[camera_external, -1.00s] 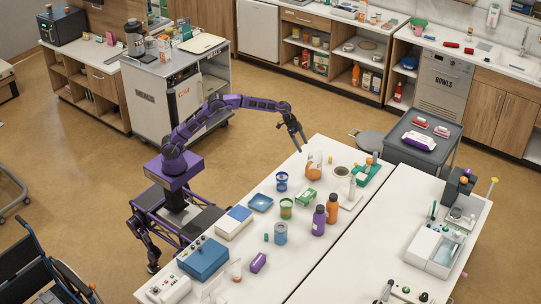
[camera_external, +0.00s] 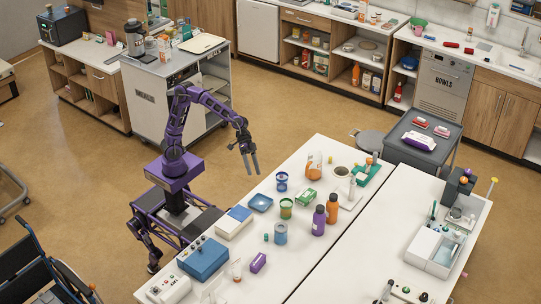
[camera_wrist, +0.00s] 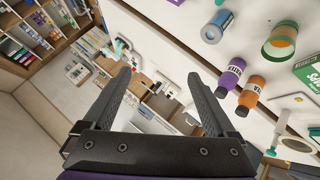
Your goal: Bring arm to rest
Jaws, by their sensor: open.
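My gripper (camera_external: 250,164) hangs in the air over the floor, just left of the white table's (camera_external: 318,258) far left edge, fingers pointing down. In the wrist view my gripper (camera_wrist: 163,98) shows two dark fingers spread apart with nothing between them. It is open and empty, touching nothing that I can see.
A grey cart (camera_external: 145,98) stands behind my arm. The brown floor (camera_external: 285,110) between cart and table is clear.

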